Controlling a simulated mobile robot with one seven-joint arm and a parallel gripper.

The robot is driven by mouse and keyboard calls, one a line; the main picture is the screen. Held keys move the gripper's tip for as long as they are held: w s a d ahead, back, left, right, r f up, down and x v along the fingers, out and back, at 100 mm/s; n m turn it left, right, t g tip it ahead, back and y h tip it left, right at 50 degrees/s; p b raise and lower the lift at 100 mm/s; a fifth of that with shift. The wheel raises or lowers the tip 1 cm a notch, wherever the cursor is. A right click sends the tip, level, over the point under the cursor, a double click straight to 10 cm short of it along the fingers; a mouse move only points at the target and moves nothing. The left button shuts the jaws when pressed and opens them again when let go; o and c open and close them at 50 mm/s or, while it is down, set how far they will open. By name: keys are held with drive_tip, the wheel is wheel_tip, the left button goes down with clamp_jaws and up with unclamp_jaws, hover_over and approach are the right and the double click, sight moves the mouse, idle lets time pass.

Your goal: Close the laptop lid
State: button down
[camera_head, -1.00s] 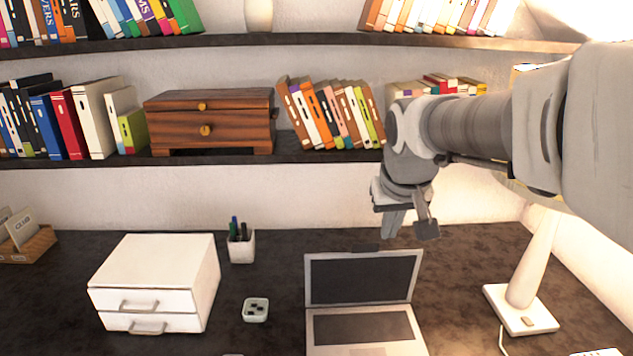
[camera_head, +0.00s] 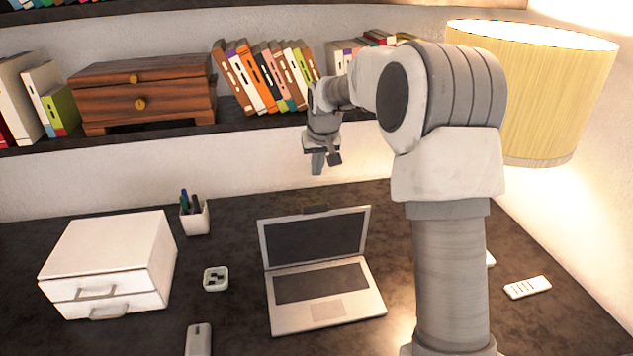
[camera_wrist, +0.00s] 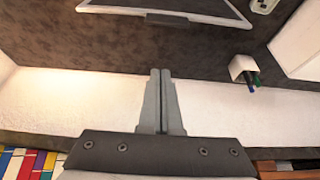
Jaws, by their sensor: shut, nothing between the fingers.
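The laptop (camera_head: 322,290) stands open on the dark desk, its silver base flat and its screen lid (camera_head: 314,237) raised and tilted slightly back. My gripper (camera_head: 318,163) is shut and empty, above and behind the top edge of the lid, apart from it. In the wrist view my gripper (camera_wrist: 160,78) shows its two fingers together, pointing toward the lid (camera_wrist: 190,8), whose top edge and a small dark block on it show at the top of the picture. The keyboard is hidden in the wrist view.
A white drawer box (camera_head: 110,262), a pen cup (camera_head: 194,214) and a small square dish (camera_head: 216,278) stand left of the laptop. A lamp (camera_head: 530,90) and a white remote (camera_head: 527,287) are at right. A bookshelf (camera_head: 250,122) runs along the wall behind.

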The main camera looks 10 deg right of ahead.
drive_tip(key=p, duration=0.1)
hover_over(317, 221)
drive_tip(key=w, duration=0.5)
wheel_tip(317, 221, down, 9)
drive_tip(key=shift+s+d+r+p, duration=0.15)
drive_tip(key=shift+s+p, duration=0.2)
drive_tip(key=shift+s, duration=1.65)
